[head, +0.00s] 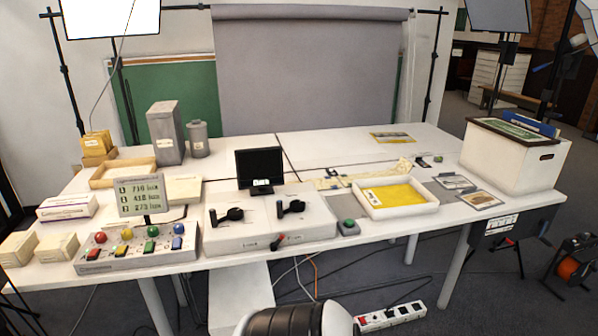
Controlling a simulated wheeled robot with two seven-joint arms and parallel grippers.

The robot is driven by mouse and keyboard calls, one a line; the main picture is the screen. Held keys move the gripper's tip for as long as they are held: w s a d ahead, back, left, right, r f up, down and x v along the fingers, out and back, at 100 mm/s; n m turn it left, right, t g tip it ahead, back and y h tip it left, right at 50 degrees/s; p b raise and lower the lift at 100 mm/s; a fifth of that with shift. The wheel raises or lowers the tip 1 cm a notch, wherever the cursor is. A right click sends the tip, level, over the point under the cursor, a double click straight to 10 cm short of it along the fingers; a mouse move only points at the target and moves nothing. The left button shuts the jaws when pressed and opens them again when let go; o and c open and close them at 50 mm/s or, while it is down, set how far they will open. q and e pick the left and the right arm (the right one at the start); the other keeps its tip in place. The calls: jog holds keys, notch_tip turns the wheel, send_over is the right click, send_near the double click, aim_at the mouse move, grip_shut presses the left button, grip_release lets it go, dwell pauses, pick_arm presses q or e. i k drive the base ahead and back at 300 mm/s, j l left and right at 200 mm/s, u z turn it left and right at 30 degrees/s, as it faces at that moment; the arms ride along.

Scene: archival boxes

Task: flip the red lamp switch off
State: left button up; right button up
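A white control panel (137,260) stands at the front left of the table. It has a row of coloured round lamps with coloured switches below them. The red lamp (100,237) is at the left end, with the red switch (100,254) just below it. Yellow, green and blue lamps follow to the right. The switch's position is too small to tell. A small display (139,194) with three lux readings stands behind the panel. Neither of my grippers is in view.
A yellow-bottomed tray (395,198) and a large white box (512,160) are farther right. A power strip (391,316) lies on the floor.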

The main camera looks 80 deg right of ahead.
aim_at(93, 253)
jog(key=z, duration=2.65)
jog(key=i+l+z, duration=0.65)
jog(key=i+z, duration=0.2)
jog(key=i+l+z, duration=0.1)
jog(key=i+z, duration=0.3)
jog(key=i, duration=0.15)
